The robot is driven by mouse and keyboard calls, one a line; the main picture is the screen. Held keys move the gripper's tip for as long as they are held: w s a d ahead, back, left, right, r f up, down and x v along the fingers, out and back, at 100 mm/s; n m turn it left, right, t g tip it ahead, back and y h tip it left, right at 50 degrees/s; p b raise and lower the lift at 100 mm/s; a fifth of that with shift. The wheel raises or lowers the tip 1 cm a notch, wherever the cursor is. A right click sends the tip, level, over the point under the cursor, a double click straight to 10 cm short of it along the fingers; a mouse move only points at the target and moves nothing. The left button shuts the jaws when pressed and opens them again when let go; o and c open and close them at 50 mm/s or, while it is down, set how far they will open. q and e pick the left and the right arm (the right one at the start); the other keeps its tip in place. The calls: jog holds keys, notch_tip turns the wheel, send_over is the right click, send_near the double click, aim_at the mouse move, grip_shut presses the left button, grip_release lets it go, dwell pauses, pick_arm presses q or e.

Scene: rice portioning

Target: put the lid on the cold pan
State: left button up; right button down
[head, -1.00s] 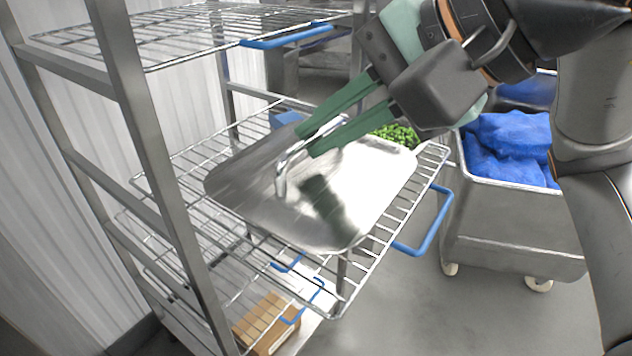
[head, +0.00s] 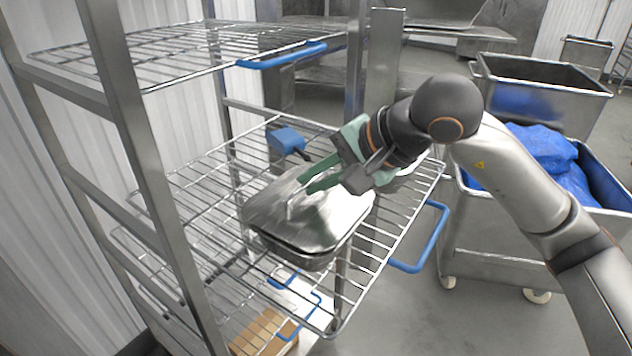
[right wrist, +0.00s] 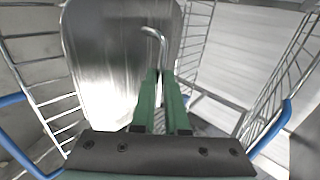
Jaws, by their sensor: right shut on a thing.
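The lid (head: 335,218) is a shiny steel plate with a bar handle. It lies over a steel pan (head: 292,257) on the middle rack shelf, and the pan's front wall shows below the lid's edge. I cannot tell whether the lid is fully seated on the rim. My right gripper (head: 305,188) is shut on the lid's handle from above. In the right wrist view the green fingers (right wrist: 162,85) meet at the bent handle (right wrist: 154,36), with the lid (right wrist: 105,60) beyond. The pan's contents are hidden. My left gripper is not in view.
The wire shelf (head: 205,215) has free room left of the pan. A blue device (head: 286,140) stands behind it. Blue shelf handles (head: 425,240) stick out in front. A steel cart with blue bags (head: 540,150) stands at the right, and an upper shelf (head: 180,55) hangs above.

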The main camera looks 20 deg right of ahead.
jog(key=shift+f, duration=0.3)
jog(key=shift+f, duration=0.2)
jog(key=c, duration=0.9)
grip_release()
jog(key=shift+c, duration=0.2)
jog(key=shift+r, duration=0.1)
jog(key=shift+r, duration=0.25)
jog(key=v, duration=1.1)
jog(key=shift+s+d+r, duration=0.15)
jog(key=shift+s+d, duration=0.1)
jog(key=shift+s, duration=0.05)
